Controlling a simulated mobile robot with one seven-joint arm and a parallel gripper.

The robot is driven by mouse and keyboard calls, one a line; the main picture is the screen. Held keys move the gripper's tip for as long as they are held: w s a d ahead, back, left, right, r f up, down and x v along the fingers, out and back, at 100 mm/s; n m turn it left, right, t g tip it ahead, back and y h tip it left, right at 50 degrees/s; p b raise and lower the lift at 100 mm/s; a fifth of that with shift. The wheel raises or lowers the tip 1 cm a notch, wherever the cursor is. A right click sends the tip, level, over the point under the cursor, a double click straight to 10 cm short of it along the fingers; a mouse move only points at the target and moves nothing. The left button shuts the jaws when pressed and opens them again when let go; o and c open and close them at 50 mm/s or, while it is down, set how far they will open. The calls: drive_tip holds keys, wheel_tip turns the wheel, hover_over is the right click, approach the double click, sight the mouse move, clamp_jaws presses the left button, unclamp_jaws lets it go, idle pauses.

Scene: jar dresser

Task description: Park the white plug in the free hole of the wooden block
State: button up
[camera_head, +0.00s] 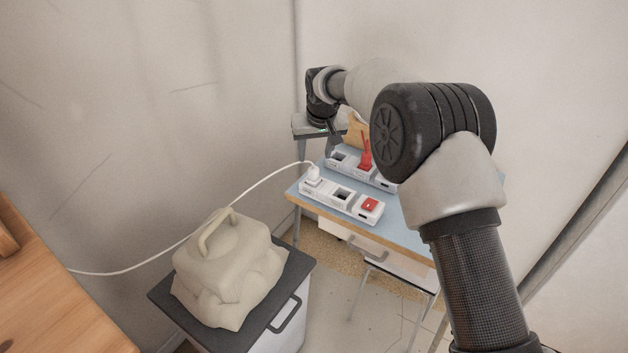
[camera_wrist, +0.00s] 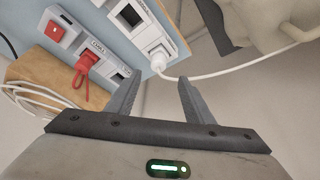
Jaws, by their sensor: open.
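The white plug (camera_head: 313,174) stands in the left end of the front power strip (camera_head: 335,197) on the blue table, with its white cable running off to the left. In the wrist view the white plug (camera_wrist: 165,62) appears just beyond and between my fingertips. My gripper (camera_wrist: 159,79) is open and empty; in the head view my gripper (camera_head: 334,140) hangs over the back left of the table. The wooden block (camera_head: 354,131) is at the back, partly hidden by my arm. The wooden block (camera_wrist: 40,69) also shows at the left of the wrist view; its free hole cannot be made out.
A red plug (camera_head: 365,152) stands in the rear power strip (camera_head: 345,163). A white coiled cable (camera_wrist: 30,98) lies by the block. A beige bag (camera_head: 228,265) sits on a dark-topped cabinet (camera_head: 290,285) at front left. Walls close in behind the table.

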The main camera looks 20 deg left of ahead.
sight(313, 169)
drive_tip(key=x, duration=1)
drive_tip(key=shift+w+f, duration=0.15)
drive_tip(key=shift+w, duration=0.1)
drive_tip(key=c, duration=1.1)
